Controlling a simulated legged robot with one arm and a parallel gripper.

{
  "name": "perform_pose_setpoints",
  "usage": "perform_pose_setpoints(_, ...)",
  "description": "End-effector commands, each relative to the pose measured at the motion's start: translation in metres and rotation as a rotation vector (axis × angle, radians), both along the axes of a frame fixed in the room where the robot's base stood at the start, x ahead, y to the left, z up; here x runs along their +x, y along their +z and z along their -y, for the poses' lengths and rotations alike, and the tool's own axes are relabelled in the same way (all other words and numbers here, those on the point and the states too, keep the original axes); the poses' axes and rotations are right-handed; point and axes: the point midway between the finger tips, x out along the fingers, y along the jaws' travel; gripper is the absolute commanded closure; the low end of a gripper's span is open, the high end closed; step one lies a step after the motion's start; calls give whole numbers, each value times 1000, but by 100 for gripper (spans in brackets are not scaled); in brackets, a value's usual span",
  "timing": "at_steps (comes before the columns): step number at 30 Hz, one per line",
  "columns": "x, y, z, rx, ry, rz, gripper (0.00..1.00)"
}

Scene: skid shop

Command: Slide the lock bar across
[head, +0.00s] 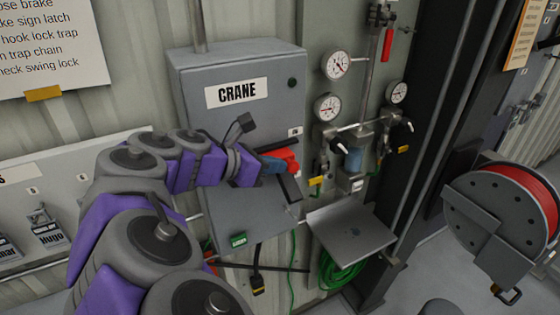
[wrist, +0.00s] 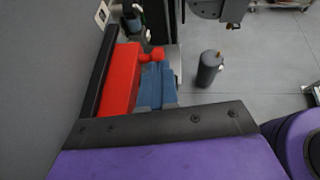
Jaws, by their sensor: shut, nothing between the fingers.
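The red lock bar (head: 287,156) is on the front of the grey crane cabinet (head: 230,125), near its right edge. It also shows in the wrist view as a long red block (wrist: 121,80) with a small red knob (wrist: 152,56). My gripper (head: 274,165) reaches it from the left. Its blue-grey fingers (wrist: 158,84) are shut together and empty, lying alongside the red block with tips close to the knob. Whether they touch it I cannot tell. The gripper hides part of the bar in the head view.
A dark strip (wrist: 101,72) runs beside the red block. Gauges (head: 335,65) and valves stand right of the cabinet, above a small grey shelf (head: 350,233). A red hose reel (head: 505,215) is at far right. A grey cylinder (wrist: 209,68) stands on open floor.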

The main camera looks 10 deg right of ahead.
Motion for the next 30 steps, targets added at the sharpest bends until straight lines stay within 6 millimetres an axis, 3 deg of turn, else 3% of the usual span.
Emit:
perform_pose_setpoints(1,-2,11,-10,-5,2,0,100)
perform_pose_setpoints(3,-9,13,-26,-1,9,7,100)
perform_pose_setpoints(10,-25,33,-60,-1,7,5,100)
perform_pose_setpoints(18,-39,48,-74,5,4,5,100)
perform_pose_setpoints(30,-41,50,-88,-2,2,2,100)
